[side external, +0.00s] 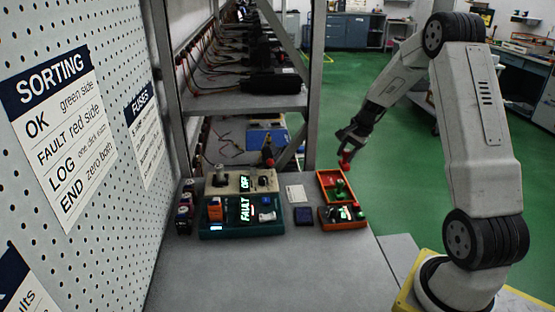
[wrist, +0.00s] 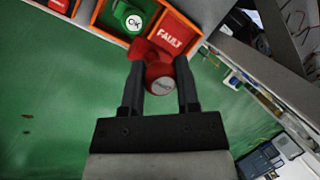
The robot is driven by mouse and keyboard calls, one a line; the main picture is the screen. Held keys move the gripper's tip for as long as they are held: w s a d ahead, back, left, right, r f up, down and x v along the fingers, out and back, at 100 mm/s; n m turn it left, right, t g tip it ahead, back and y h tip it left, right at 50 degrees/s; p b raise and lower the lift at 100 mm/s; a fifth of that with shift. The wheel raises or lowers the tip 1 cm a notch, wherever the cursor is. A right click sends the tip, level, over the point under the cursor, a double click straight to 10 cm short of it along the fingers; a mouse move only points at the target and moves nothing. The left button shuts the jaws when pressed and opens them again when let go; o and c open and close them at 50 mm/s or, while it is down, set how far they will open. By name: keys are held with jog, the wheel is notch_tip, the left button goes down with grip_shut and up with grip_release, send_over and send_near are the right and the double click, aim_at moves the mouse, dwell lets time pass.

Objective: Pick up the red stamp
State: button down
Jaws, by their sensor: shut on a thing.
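My gripper (side external: 350,140) is shut on the red stamp (side external: 346,160) and holds it above the far end of the orange tray (side external: 325,181). In the wrist view the red stamp (wrist: 160,80) sits between the two fingers of my gripper (wrist: 160,92), its round end with a pale label facing the camera. The tray's orange wall (wrist: 98,12) shows beyond it. A green stamp (side external: 340,188) stands in the tray; in the wrist view the green stamp (wrist: 133,18) is marked OK, beside a red compartment marked FAULT (wrist: 172,36).
A teal tester box (side external: 243,229) with a lit FAULT display stands left of the tray. A dark blue pad (side external: 304,216) and a white card (side external: 296,193) lie between them. A shelf post (side external: 315,90) rises behind. The bench front is clear.

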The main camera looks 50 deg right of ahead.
jog(key=s+a+r, duration=0.3)
jog(key=s+a, duration=0.1)
jog(key=s, duration=0.2)
jog(key=shift+r, duration=0.1)
dwell(0.5)
jog(key=c, duration=1.1)
grip_release()
grip_shut()
jog(key=shift+c, duration=0.5)
grip_release()
jog(key=shift+c, duration=0.6)
jog(key=w+a+f, duration=0.5)
jog(key=w+a, duration=0.4)
jog(key=a, duration=0.4)
